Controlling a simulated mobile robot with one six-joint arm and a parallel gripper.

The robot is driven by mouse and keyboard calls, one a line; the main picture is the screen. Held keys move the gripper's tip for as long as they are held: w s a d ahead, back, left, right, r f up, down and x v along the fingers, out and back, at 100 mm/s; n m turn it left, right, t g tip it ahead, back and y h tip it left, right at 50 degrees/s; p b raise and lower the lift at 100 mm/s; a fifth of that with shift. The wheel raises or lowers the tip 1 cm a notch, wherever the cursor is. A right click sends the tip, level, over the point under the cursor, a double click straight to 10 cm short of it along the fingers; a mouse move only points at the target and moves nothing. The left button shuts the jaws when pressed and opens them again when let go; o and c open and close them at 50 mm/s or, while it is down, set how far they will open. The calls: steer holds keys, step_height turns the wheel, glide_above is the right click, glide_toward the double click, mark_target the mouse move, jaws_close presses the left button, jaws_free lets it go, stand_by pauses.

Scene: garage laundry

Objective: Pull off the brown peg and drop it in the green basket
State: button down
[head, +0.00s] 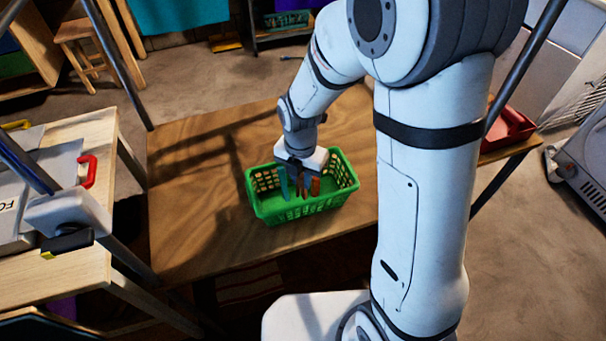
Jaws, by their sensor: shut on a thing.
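The green basket (300,212) stands on the brown wooden table in the head view. My gripper (300,190) points down into the basket, with its fingers below the rim level in the picture. It is shut on a small brown peg, which is dark and hard to make out between the fingers. I cannot tell whether these two touch the gripper or the basket.
The wooden table (200,200) is bare left of the basket. A red tray (510,128) sits at the table's right end, beyond my arm. A pale wooden bench (85,270) with a red-handled case stands at the left. A thin dark post rises at the table's back left.

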steer(key=c, duration=1.2)
jaws_free()
steer(key=shift+c, duration=0.2)
step_height(320, 180, up, 7)
steer(key=shift+w+f+p, duration=0.1)
steer(key=shift+f+p, duration=0.05)
steer(key=shift+p, duration=0.15)
steer(key=shift+r, duration=0.55)
steer(key=shift+d+r, duration=0.1)
steer(key=shift+r, duration=0.05)
steer(key=s+d+r+m+t+p, duration=0.1)
steer(key=s+d+r+m, duration=0.4)
steer(key=m, duration=1)
steer(key=s+d+r+m+t, duration=0.1)
steer(key=s+d+r+m, duration=0.4)
steer(key=m, duration=1)
steer(key=shift+s+d+r+t+p, duration=0.2)
steer(key=shift+s+d+t+p, duration=0.2)
steer(key=shift+s+d, duration=0.85)
